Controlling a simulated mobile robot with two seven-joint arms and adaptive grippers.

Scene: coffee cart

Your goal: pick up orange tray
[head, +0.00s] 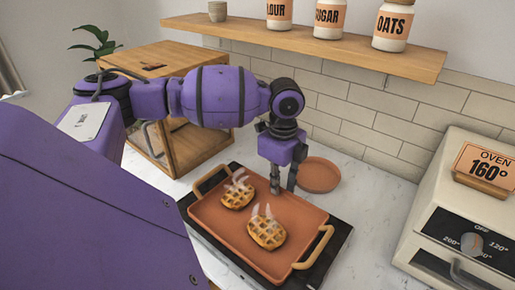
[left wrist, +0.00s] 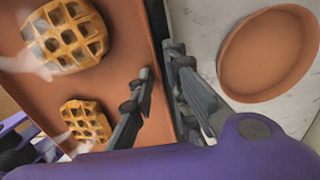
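The orange tray (head: 220,222) has a raised rim and two tan handles, and lies on a dark board (head: 335,255) on the counter. Two steaming waffles (head: 237,195) (head: 267,232) lie on it. My left gripper (head: 283,189) points down at the tray's far rim, between the two handles. In the left wrist view, its fingers (left wrist: 158,72) are apart, one over the tray's inside (left wrist: 110,75) and one outside the rim. A gap shows between the fingertips, with the rim running between them. Whether either finger touches the rim is unclear. My right gripper is not in view.
A round terracotta plate (head: 318,175) lies just behind the tray, close to my left gripper. A wooden cabinet (head: 205,145) stands at the left, and a cream oven (head: 430,215) at the right. A wooden shelf (head: 330,50) with jars hangs on the wall above.

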